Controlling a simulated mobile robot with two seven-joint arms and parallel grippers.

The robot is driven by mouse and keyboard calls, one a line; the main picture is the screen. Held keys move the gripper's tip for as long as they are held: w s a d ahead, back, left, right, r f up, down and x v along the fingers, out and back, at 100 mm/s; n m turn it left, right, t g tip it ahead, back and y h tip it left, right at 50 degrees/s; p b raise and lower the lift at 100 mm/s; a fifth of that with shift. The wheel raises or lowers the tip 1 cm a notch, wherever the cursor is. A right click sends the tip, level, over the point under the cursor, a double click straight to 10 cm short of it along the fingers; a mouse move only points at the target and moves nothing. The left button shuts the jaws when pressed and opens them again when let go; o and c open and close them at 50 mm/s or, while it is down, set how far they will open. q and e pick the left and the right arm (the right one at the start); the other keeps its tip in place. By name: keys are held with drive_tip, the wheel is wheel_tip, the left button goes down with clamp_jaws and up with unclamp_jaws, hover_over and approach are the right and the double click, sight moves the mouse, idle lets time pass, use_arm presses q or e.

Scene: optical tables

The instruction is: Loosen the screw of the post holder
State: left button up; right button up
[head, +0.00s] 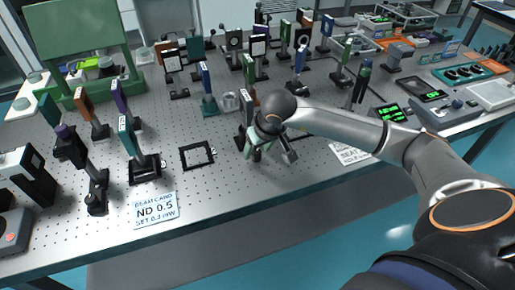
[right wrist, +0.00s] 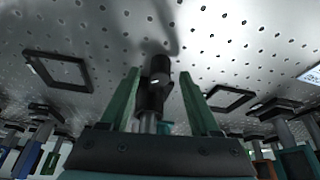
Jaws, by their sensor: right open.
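In the right wrist view a black post holder (right wrist: 150,102) stands between my fingers, with a metal post in it and a dark screw knob (right wrist: 160,68) on its side. My right gripper (right wrist: 162,85) is open, one green finger on each side of the holder. I see gaps between the fingers and the knob. In the head view my right gripper (head: 268,150) is low over the front middle of the table and hides most of this holder; a brown-and-green optic (head: 249,105) shows just behind it. My left gripper is not in view.
The perforated optical table (head: 215,190) carries many posts with optics at the back. A flat black frame (head: 197,155) lies left of the gripper, and a beam card sign (head: 155,210) lies at the front edge. Instruments (head: 445,112) stand on the right.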

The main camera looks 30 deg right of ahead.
drive_tip(key=shift+f, duration=0.15)
clamp_jaws()
idle(0.4)
